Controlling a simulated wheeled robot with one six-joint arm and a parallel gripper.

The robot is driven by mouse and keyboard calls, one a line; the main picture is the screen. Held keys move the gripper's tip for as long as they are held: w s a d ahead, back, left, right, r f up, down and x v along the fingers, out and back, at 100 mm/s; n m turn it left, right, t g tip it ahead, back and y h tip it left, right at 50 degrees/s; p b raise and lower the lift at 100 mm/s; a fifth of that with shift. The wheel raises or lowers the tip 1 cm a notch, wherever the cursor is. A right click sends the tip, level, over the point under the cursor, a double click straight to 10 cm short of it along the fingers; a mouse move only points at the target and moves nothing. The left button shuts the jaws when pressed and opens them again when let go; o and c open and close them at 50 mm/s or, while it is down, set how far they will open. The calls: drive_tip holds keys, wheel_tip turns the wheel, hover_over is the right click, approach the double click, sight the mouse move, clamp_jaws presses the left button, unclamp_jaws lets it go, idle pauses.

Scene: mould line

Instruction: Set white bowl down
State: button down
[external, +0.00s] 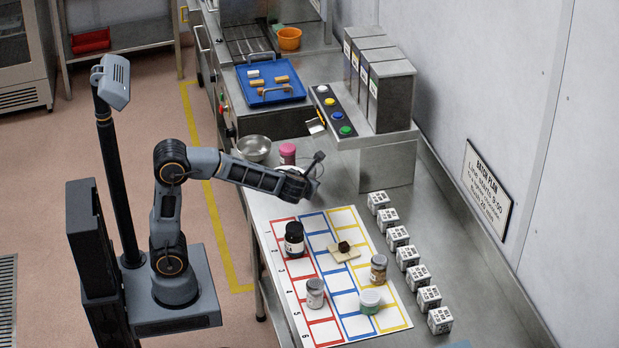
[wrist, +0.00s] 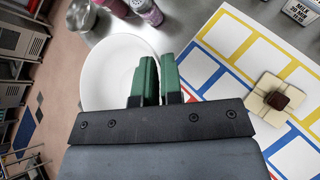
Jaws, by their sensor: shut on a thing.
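The white bowl (wrist: 108,75) is large in the wrist view, left of and behind my fingers. My gripper (wrist: 158,72) has green fingers and is shut on the bowl's right rim. In the external view my gripper (external: 304,176) is over the steel bench, just beyond the far end of the grid sheet. Only a little of the white bowl shows there, as my arm hides most of it. I cannot tell whether the bowl touches the bench.
The coloured grid sheet (external: 333,225) holds several jars and a tan block with a dark piece (external: 343,249). A pink jar (external: 288,153) and a steel bowl (external: 254,148) stand close to my gripper. Several printed cubes (external: 398,238) line the right. A button panel (external: 333,111) is behind.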

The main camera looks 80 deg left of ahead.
drive_tip(key=shift+n+g+y, duration=0.3)
drive_tip(key=shift+n+g, duration=0.2)
drive_tip(key=w+f+p, duration=0.1)
drive_tip(key=w+f, duration=0.2)
drive_tip(key=w, duration=0.1)
drive_tip(key=w+f+p, duration=0.1)
drive_tip(key=w+f, duration=0.2)
drive_tip(key=w, duration=0.1)
drive_tip(key=w+f+p, duration=0.1)
drive_tip(key=w+f, duration=0.2)
drive_tip(key=w, duration=0.2)
drive_tip(key=shift+d+f, duration=0.35)
drive_tip(key=shift+w+f+p, duration=0.15)
drive_tip(key=shift+f+p, duration=0.4)
drive_tip(key=shift+f, duration=1.1)
drive_tip(key=shift+f, duration=0.1)
drive_tip(key=c, duration=1.3)
unclamp_jaws()
drive_tip(key=shift+o, duration=0.2)
